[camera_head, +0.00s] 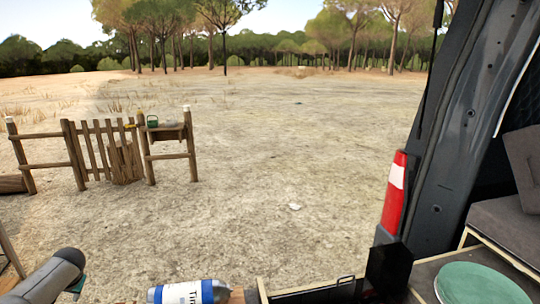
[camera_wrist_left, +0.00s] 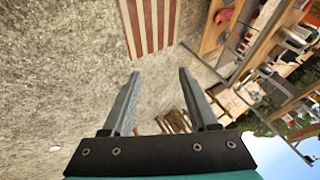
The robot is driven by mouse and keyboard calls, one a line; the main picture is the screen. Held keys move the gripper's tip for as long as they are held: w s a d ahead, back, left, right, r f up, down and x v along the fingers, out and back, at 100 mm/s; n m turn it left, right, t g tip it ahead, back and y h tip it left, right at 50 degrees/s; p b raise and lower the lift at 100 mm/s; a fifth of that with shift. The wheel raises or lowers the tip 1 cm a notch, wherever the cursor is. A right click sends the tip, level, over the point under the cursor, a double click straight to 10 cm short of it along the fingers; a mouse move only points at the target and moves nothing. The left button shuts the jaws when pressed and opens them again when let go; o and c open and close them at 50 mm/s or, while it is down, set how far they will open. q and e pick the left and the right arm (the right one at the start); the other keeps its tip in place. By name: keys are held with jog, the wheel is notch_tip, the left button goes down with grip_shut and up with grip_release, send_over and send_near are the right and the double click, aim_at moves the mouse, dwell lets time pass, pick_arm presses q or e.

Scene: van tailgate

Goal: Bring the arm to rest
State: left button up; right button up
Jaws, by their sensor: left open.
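My left arm comes in at the lower left of the head view, with a grey link and a small teal part (camera_head: 76,285) at the bottom edge. Its fingers are not clear there. In the left wrist view my left gripper (camera_wrist_left: 158,76) shows two dark fingers spread apart. Nothing is between them, and sandy ground lies behind. My right gripper is in neither view.
A blue-and-white labelled bottle (camera_head: 188,292) shows at the head view's bottom edge. A teal plate (camera_head: 480,286) lies at the van's rear, right. A wooden fence (camera_head: 104,150) stands left. Loaded shelves (camera_wrist_left: 245,45) and a striped surface (camera_wrist_left: 150,25) show in the wrist view.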

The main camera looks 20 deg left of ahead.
pick_arm(q)
jog(key=s+f+m+t+y, duration=0.1)
jog(key=s+f+m, duration=0.4)
jog(key=s+m, duration=0.3)
jog(key=s+f+m+t, duration=0.1)
jog(key=s+f+m, duration=0.45)
jog(key=s, duration=0.45)
jog(key=s+d+f+n+g+h, duration=0.1)
jog(key=s+d+f+h, duration=0.15)
jog(key=d+f, duration=0.9)
jog(key=s+d+f+n+h, duration=0.25)
jog(key=d+f, duration=0.45)
jog(key=d, duration=0.9)
jog(key=s+d+f+h, duration=0.1)
jog(key=d+f+h, duration=0.15)
jog(key=d, duration=1.15)
jog(key=s+d+f+h, duration=0.1)
jog(key=d+f, duration=0.2)
jog(key=d, duration=1)
notch_tip(320, 180, down, 12)
jog(key=a+b, duration=0.1)
jog(key=b, duration=1)
jog(key=shift+a+r+n+b, duration=0.2)
jog(key=shift+n+b, duration=0.1)
jog(key=shift+b, duration=0.1)
jog(key=shift+c, duration=0.8)
